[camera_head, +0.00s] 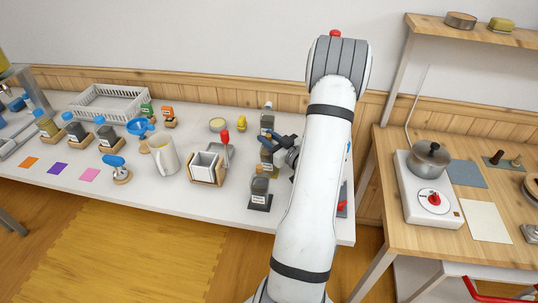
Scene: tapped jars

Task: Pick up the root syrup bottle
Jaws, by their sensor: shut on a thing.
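My gripper (277,138) is at the right end of the white table, reaching in from the right. Its dark fingers are shut on a dark labelled bottle (267,156), the middle one of a row of three. The label is too small to read, so I cannot tell by it whether this is the root syrup. Another dark bottle (267,120) stands behind it. A third bottle (260,186) stands in front on a dark square mat (259,204). I cannot tell whether the held bottle touches the table. My arm hides part of the table to the right.
Left of the bottles are a wooden caddy with white bins (206,167), a cream jug (163,155) and a blue-topped stamp-like tool (117,168). A white basket (110,103) stands at the back. A second table with a pot (427,160) is at right.

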